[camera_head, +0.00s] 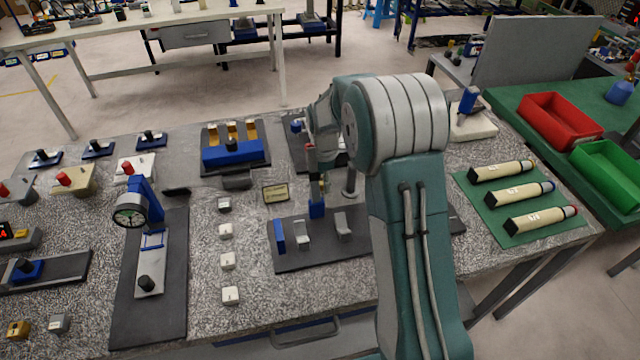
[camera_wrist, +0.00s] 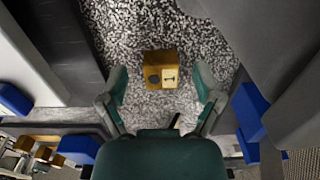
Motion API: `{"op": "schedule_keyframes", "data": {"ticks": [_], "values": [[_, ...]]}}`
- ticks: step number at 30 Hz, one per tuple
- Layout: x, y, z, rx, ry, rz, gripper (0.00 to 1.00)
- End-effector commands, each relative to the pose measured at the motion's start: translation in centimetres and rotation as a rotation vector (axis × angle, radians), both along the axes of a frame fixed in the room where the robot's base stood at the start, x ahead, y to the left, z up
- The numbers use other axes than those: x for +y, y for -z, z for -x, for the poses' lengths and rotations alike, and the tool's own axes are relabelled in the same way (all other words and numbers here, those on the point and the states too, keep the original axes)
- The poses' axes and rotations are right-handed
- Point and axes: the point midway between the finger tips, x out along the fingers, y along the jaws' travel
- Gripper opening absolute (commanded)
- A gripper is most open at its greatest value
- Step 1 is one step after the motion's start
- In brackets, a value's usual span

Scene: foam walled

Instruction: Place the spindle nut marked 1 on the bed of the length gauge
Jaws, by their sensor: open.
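A brass block (camera_wrist: 160,68) with a dark round hole and a white patch with a dark mark, which looks like a 1, lies on the speckled surface in the wrist view; I take it for the spindle nut. My gripper (camera_wrist: 158,90) is open, its teal fingertips left and right of the block, with visible gaps. A dark base (camera_head: 290,262) with a blue upright and grey blocks may be the length gauge; I cannot be sure.
A dial instrument (camera_head: 129,217) on a dark plate stands left. Small pale blocks (camera_head: 227,261) line up beside it. A blue rack (camera_head: 232,153) with brass blocks is behind. A green mat (camera_head: 483,207) with labelled cylinders lies right.

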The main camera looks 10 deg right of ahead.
Motion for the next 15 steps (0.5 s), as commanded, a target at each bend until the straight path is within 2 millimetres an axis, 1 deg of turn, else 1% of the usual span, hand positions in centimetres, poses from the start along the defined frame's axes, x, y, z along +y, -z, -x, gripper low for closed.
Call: {"op": "schedule_keyframes", "data": {"ticks": [2, 8, 11, 12, 13, 14, 15], "values": [[-0.18, 0.45, 0.03, 0.001, 0.002, -0.001, 0.83], [-0.08, 0.46, 0.01, 0.0, 0.001, 0.0, 0.83], [-0.01, 0.44, 0.0, 0.0, 0.001, 0.001, 0.43], [0.0, 0.44, 0.0, 0.0, 0.001, 0.001, 0.25], [0.0, 0.44, 0.0, 0.0, 0.001, 0.001, 0.12], [0.0, 0.43, 0.0, 0.0, 0.001, 0.0, 0.0], [0.0, 0.44, 0.0, 0.0, 0.001, 0.0, 0.0]]}}
